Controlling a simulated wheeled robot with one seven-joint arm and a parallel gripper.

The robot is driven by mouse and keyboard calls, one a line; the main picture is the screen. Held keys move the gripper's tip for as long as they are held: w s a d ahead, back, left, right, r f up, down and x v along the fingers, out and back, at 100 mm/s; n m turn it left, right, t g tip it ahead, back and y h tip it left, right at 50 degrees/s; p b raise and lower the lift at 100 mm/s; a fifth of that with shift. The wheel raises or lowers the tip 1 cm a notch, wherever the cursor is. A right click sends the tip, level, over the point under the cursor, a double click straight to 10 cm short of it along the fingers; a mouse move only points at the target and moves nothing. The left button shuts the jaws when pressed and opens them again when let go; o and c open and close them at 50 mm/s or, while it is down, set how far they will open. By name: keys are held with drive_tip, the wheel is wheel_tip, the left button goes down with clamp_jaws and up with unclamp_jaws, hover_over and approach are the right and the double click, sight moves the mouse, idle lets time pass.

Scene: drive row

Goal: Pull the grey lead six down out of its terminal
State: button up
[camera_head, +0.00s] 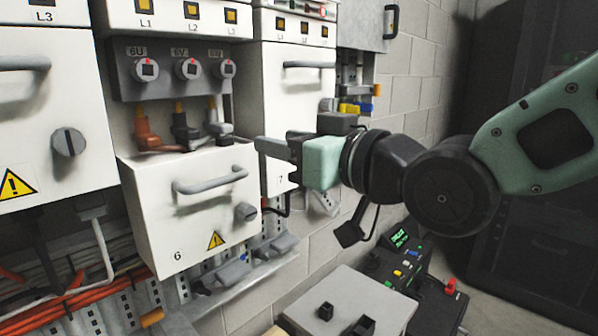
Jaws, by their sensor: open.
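The grey lead six (215,120) is the rightmost of three leads under the dark terminal block of drive 6. It stands upright with its top at the terminal (223,69) marked 6W. To its left are the black lead (181,121) under 6V and the brown lead (143,125) under 6U. My gripper (268,147) is open, to the right of the grey lead and slightly lower, pointing left. It appears apart from the lead, with nothing seen between its fingers. The fingers overlap one another in this view, so their gap is hard to see.
The white drive 6 front panel (202,226) with a handle and knob juts out below the leads. Drive 7 (287,105) stands close behind my gripper. A grey-topped cart (340,293) and a control box with coloured buttons (404,262) are below. The brick wall is at the right.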

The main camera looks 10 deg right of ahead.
drive_tip(key=shift+b+v, duration=0.4)
drive_tip(key=shift+v, duration=0.6)
drive_tip(key=s+f+g+h, duration=0.2)
drive_tip(key=s+f+g, duration=0.15)
drive_tip(key=f, duration=0.45)
drive_tip(key=s+f+g+h, duration=0.2)
drive_tip(key=f+g+h, duration=0.15)
drive_tip(key=f, duration=0.55)
drive_tip(key=s+d+f+g+h, duration=0.4)
drive_tip(key=s+f+g, duration=0.4)
drive_tip(key=s, duration=0.3)
drive_tip(key=shift+s+d+n, duration=0.4)
